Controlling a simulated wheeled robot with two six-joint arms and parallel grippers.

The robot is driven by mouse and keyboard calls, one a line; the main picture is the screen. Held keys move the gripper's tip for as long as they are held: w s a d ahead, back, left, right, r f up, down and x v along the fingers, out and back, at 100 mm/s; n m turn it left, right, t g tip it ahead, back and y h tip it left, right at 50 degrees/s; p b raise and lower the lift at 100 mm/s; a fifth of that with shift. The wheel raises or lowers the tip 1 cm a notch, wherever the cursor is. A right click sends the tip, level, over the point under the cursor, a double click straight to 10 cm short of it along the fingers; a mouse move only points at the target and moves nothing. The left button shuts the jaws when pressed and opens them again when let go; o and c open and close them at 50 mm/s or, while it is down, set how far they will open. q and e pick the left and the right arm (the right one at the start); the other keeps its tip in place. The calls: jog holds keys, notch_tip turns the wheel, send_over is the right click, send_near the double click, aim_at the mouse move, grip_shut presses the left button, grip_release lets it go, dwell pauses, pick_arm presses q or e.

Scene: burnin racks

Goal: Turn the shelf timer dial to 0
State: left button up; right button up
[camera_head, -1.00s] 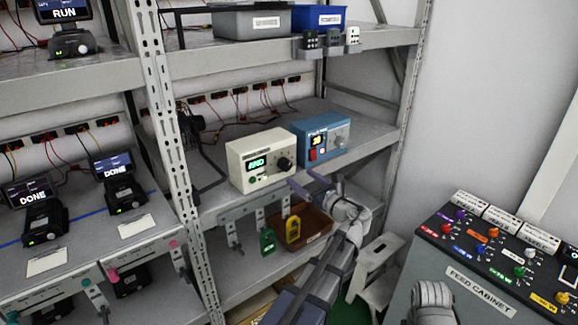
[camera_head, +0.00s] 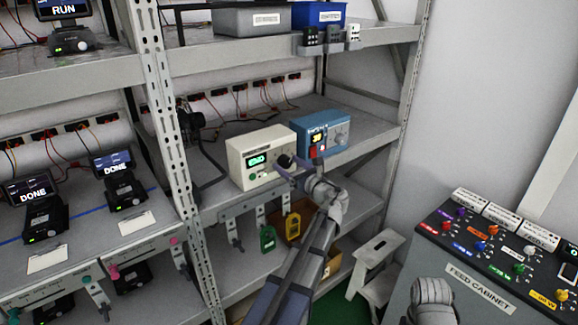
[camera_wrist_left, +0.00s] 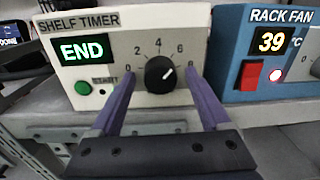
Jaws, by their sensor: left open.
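The cream shelf timer (camera_head: 248,161) stands on the middle shelf; its green display reads END. The scale reads 0, 2, 4, 6 and a last mark partly hidden by a finger. My left gripper (camera_wrist_left: 160,85) is open, its two purple fingers on either side of the dial with a gap to each. In the head view the left gripper (camera_head: 289,170) is in front of the dial. Part of another limb of mine shows at the bottom.
The blue rack fan box (camera_head: 322,135) stands close to the right of the timer, with a red switch (camera_wrist_left: 250,76). Green and yellow tags (camera_head: 267,238) hang below the shelf edge. The feed cabinet (camera_head: 470,275) and a step stool (camera_head: 376,262) are at the right.

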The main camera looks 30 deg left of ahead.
pick_arm(q)
grip_shut()
dwell(0.6)
jog(key=shift+n, duration=0.3)
jog(key=n, duration=0.5)
jog(key=shift+f+n+b, duration=0.1)
jog(key=shift+n+b, duration=0.2)
jog(key=shift+n, duration=0.1)
jog(key=n, duration=0.5)
jog(key=shift+n, duration=0.3)
jog(key=n, duration=0.6)
jog(key=shift+w+n+g+y, duration=0.1)
jog(key=shift+n+g+y, duration=0.2)
jog(key=shift+g, duration=0.1)
jog(key=n, duration=0.6)
jog(key=shift+n, duration=0.3)
